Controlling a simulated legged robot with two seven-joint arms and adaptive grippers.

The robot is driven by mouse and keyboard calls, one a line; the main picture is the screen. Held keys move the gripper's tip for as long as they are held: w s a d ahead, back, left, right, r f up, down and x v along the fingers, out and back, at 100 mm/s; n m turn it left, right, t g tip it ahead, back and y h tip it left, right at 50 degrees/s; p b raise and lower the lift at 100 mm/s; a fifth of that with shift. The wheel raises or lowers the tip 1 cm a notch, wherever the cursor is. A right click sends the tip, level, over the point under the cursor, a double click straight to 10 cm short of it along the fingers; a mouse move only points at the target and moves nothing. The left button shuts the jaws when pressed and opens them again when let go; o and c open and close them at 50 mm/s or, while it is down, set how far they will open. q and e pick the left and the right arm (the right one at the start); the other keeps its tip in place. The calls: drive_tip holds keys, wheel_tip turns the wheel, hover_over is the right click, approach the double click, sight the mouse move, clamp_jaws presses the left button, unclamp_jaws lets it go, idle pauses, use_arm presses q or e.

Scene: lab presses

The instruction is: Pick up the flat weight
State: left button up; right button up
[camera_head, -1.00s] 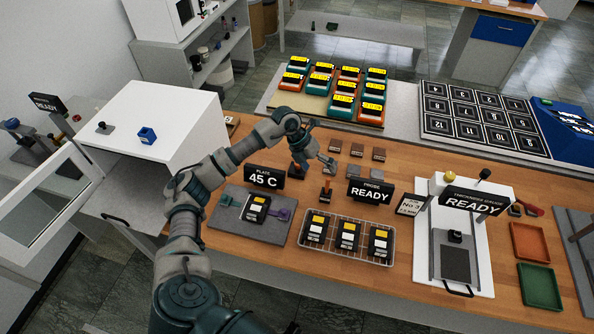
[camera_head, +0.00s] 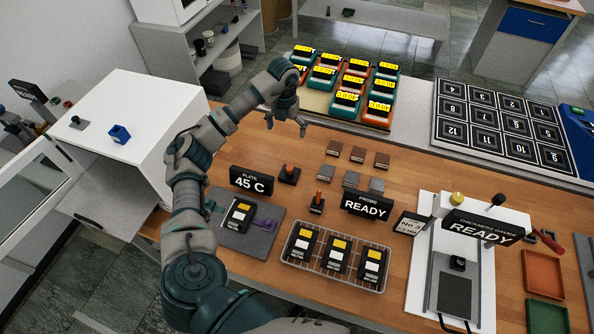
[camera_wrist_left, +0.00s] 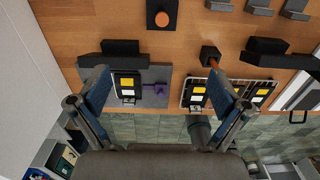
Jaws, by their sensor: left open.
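A flat black square block with an orange knob (camera_head: 289,175), which looks like the flat weight, stands on the wooden bench behind the "45 C" sign. It also shows at the top of the left wrist view (camera_wrist_left: 162,16). A smaller black block with an orange handle (camera_head: 317,204) stands nearer, left of the "READY" probe sign; I cannot tell its use. My left gripper (camera_head: 286,127) is open and empty, above the bench, and appears in the picture higher than the knobbed block. Its two fingers (camera_wrist_left: 160,88) are spread wide in the wrist view. My right gripper is not in view.
Signs for the plate (camera_head: 250,181) and probe (camera_head: 367,205) stand upright nearby. Several small brown and grey blocks (camera_head: 351,180) lie right of the weight. A wire rack (camera_head: 283,259) holds black packs in front. A white cabinet (camera_head: 150,110) stands left.

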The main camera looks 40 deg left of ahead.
use_arm(q)
drive_tip(key=b, duration=0.6)
hover_over(290, 172)
drive_tip(key=w+a, duration=0.1)
wheel_tip(290, 172, down, 7)
wheel_tip(290, 172, down, 11)
drive_tip(key=shift+w+a+r+p, duration=0.1)
drive_tip(key=shift+p, duration=0.4)
drive_tip(key=shift+f, duration=0.7)
wheel_tip(290, 172, down, 5)
drive_tip(key=shift+p, duration=0.35)
drive_tip(key=c, duration=1.4)
drive_tip(key=shift+r, duration=0.15)
drive_tip(key=c, duration=0.4)
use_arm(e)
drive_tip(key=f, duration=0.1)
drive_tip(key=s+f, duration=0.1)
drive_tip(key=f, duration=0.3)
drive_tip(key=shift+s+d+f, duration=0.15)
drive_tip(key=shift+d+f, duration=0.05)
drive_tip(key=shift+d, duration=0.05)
use_arm(q)
drive_tip(key=shift+r, duration=0.1)
